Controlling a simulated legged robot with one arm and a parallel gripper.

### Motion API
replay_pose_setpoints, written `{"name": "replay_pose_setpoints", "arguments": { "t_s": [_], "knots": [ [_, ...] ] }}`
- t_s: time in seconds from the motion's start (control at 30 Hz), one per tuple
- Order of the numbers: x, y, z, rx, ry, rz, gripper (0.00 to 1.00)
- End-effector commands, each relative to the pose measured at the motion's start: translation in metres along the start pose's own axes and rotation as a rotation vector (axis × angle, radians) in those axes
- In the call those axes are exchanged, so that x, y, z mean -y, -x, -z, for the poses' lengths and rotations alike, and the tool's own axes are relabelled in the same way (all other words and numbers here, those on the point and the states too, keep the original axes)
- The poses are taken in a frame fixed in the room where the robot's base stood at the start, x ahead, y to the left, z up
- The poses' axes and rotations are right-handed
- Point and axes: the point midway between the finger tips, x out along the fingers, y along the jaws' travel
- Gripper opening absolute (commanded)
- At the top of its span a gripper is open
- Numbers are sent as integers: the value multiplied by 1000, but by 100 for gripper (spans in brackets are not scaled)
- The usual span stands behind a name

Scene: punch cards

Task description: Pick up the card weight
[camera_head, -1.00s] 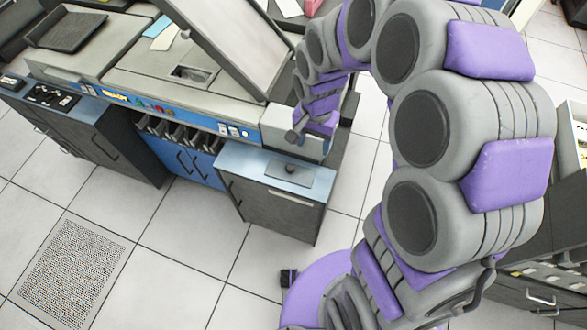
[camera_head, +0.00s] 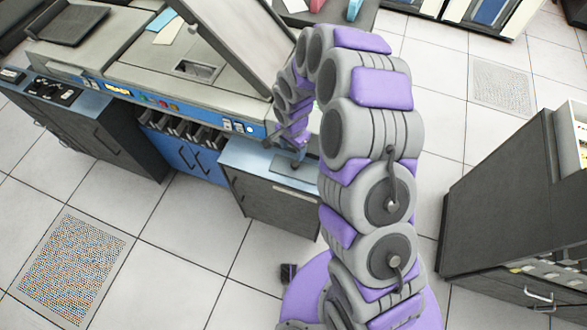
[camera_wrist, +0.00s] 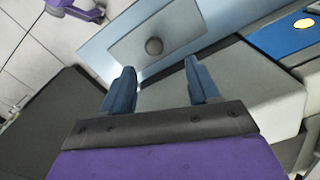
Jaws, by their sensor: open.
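The card weight (camera_wrist: 154,46) shows in the wrist view as a flat grey plate with a round dark knob. It lies on a pale blue ledge (camera_wrist: 98,53). My gripper (camera_wrist: 160,68) is open and empty, with its two blue fingers pointing toward the plate. The knob appears just beyond and between the fingertips, and I see no contact. In the head view, my gripper (camera_head: 287,145) is over the ledge on top of a small grey cabinet, and my arm hides part of the weight.
The blue-fronted card machine (camera_head: 190,106) stands beside the ledge, with a raised slanted panel (camera_head: 240,42) above it. A dark cabinet with drawers (camera_head: 500,200) stands at the right. A floor grate (camera_head: 70,262) and open tiled floor are at the lower left.

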Motion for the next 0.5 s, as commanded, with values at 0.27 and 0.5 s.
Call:
{"name": "replay_pose_setpoints", "arguments": {
  "t_s": [0.27, 0.5],
  "knots": [
    [-5, -42, 3, 6, -2, 3, 61],
    [-3, -59, 0, 3, 0, 0, 61]
  ]
}}
